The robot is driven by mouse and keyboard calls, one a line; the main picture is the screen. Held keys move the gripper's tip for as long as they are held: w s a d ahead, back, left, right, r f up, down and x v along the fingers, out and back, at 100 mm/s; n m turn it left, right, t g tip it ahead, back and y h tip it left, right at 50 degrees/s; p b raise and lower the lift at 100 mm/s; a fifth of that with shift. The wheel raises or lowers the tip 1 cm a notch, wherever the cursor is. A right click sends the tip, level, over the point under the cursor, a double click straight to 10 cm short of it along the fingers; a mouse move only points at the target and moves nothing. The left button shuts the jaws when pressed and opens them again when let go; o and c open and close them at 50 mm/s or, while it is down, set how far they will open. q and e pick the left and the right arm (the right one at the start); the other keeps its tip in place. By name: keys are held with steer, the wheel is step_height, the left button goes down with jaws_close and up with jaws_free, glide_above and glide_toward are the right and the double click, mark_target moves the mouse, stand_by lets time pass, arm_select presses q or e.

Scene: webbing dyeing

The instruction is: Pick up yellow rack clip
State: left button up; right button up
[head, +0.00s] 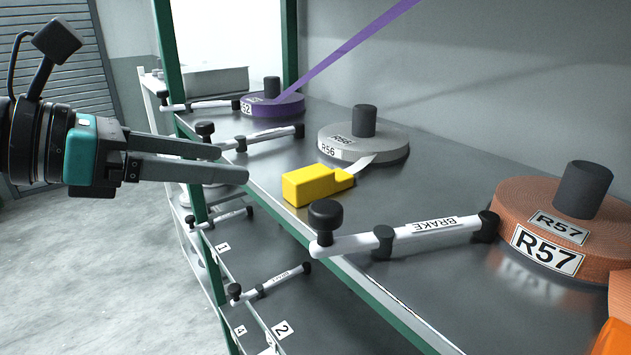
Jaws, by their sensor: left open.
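The yellow rack clip (308,186) lies on the grey metal shelf near its front edge. Its narrower end points right, touching or close to the loose end of the grey webbing from the roll marked R56 (362,143). My left gripper (234,164) comes in from the left, its two dark fingers pointing right toward the clip. It is open and empty, with a gap between its fingertips and the clip. My right gripper is not in view.
A white brake lever (400,236) with a black knob stands in front of the orange roll marked R57 (545,215). Another lever (265,138) lies behind my fingers. A purple roll (275,104) has its strap rising right. Lower shelves (290,290) hold more levers.

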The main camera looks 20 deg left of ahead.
mark_target(312, 171)
arm_select(q)
steer(key=p+x, duration=0.2)
steer(key=x, duration=0.8)
steer(key=shift+w+a+f+p, duration=0.1)
steer(key=shift+a+p, duration=0.1)
steer(key=shift+p, duration=0.2)
steer(key=p+x, duration=0.1)
steer(key=x, duration=0.3)
steer(key=shift+w+d+p, duration=0.2)
steer(key=shift+d+p, duration=0.1)
steer(key=shift+d, duration=0.05)
steer(key=shift+w+d+f, duration=0.1)
steer(key=shift+w, duration=0.1)
steer(key=shift+c, duration=0.2)
jaws_close()
